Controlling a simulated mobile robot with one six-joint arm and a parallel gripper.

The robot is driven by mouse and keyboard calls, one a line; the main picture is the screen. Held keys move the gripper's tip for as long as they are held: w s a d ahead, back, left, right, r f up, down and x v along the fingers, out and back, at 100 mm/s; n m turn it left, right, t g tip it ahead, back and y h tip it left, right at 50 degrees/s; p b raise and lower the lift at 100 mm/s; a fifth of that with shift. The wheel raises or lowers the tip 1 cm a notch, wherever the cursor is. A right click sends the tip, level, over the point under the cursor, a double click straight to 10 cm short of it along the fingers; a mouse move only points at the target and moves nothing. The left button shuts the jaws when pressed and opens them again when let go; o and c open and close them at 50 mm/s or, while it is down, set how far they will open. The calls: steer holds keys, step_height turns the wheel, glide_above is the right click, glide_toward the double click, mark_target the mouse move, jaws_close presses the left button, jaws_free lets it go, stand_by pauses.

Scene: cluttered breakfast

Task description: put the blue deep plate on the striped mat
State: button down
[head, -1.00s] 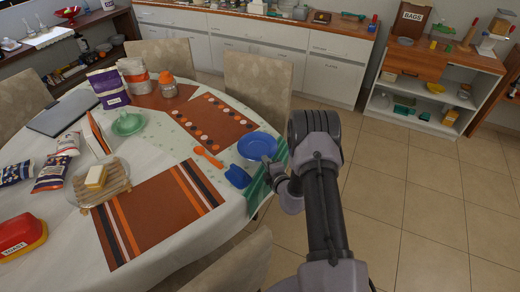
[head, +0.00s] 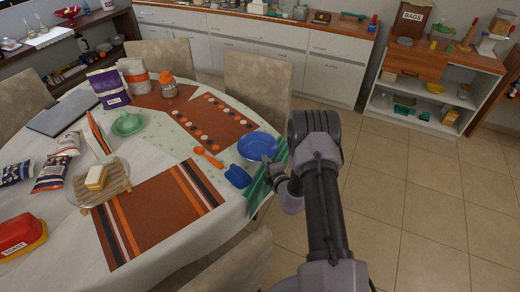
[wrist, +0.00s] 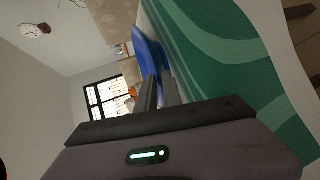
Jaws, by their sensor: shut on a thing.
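The blue deep plate (head: 254,147) is at the right edge of the round table in the head view, over the green patterned mat. My gripper (head: 271,164) is shut on the plate's near right rim. In the wrist view the plate (wrist: 146,48) shows nearly edge-on beyond my fingers (wrist: 159,82); I cannot tell whether its base touches the mat. The striped mat (head: 150,215), brown with orange, dark and white stripes near its ends, lies at the table's front, left of my gripper. Its visible middle is bare.
A blue object (head: 238,176) and an orange utensil (head: 208,156) lie between the plate and striped mat. A wooden rack (head: 107,189) with a butter-like block touches or nears the mat's left corner. A dotted brown mat (head: 212,121) lies behind. A chair (head: 240,262) stands in front.

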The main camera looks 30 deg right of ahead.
steer(key=shift+r+p, duration=1.55)
steer(key=shift+r, duration=0.45)
stand_by(0.3)
